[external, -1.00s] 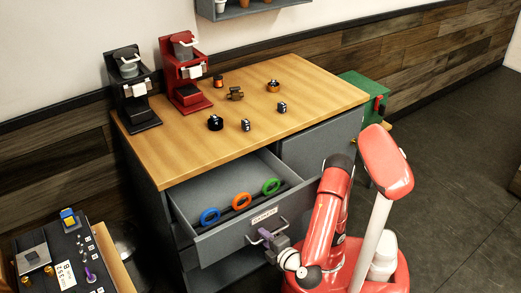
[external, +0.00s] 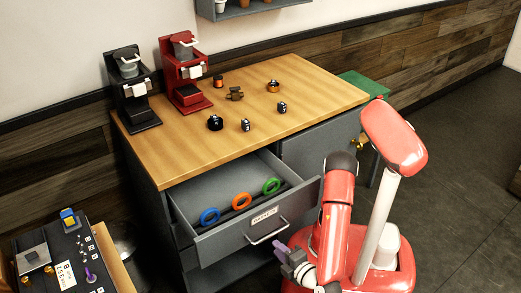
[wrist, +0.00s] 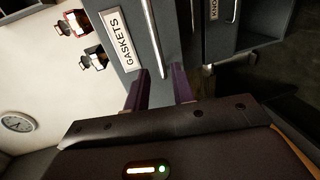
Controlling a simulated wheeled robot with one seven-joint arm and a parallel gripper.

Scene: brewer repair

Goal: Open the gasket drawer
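The gasket drawer (external: 215,245) is the upper left drawer of the grey cabinet. It is pulled well out and shows a blue ring (external: 210,216), an orange ring (external: 241,201) and a green ring (external: 271,186) inside. Its front carries a GASKETS label (wrist: 121,40) and a bar handle (external: 268,232). My gripper (external: 280,252) is just in front of and below the handle, apart from it in the external view. In the wrist view its two purple fingers (wrist: 160,85) are spread, with the handle's end showing beyond the gap between them. Nothing is held.
The wooden countertop (external: 245,100) holds a black brewer (external: 132,85), a red brewer (external: 184,70) and several small parts. A closed drawer (external: 315,148) is to the right. A side table with a control panel (external: 75,250) stands at the lower left. Open floor lies to the right.

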